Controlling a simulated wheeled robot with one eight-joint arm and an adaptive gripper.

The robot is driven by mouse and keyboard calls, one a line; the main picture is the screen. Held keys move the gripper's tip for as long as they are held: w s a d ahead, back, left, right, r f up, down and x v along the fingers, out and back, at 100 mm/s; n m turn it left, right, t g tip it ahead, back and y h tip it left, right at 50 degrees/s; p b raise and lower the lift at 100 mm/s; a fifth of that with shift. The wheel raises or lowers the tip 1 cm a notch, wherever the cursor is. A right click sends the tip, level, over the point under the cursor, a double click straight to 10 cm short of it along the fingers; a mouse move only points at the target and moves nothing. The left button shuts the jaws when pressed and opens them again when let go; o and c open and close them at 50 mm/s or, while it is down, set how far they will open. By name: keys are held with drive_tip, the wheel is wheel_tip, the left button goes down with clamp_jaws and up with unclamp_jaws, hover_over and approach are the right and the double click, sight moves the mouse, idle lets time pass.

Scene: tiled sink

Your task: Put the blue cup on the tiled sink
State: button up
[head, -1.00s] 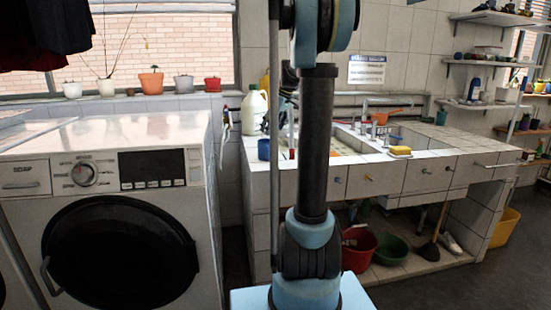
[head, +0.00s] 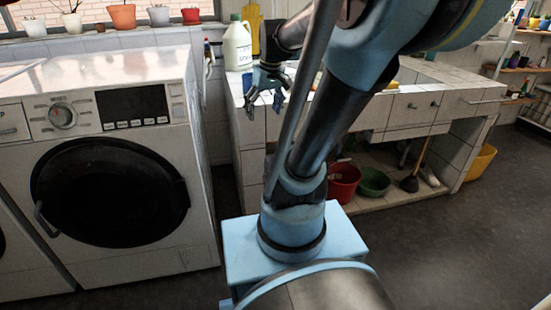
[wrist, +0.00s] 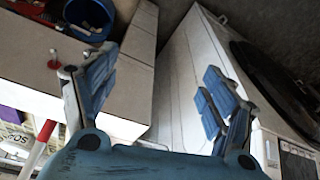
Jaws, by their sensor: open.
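In the head view my gripper (head: 264,104) hangs over the left front corner of the tiled sink (head: 432,76), fingers pointing down.
A white jug (head: 237,45) stands on the sink behind my gripper. The washing machine (head: 105,160) is to the left, with a narrow gap between. A red bucket (head: 343,182) and a green basin (head: 373,182) sit under the sink. Floor at right is clear.

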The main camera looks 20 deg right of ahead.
drive_tip(key=s+d+f+m+h, duration=0.1)
drive_tip(key=s+f+m, duration=0.2)
drive_tip(key=s+f, duration=0.8)
drive_tip(key=shift+s+f, duration=0.25)
drive_tip(key=shift+s, duration=0.55)
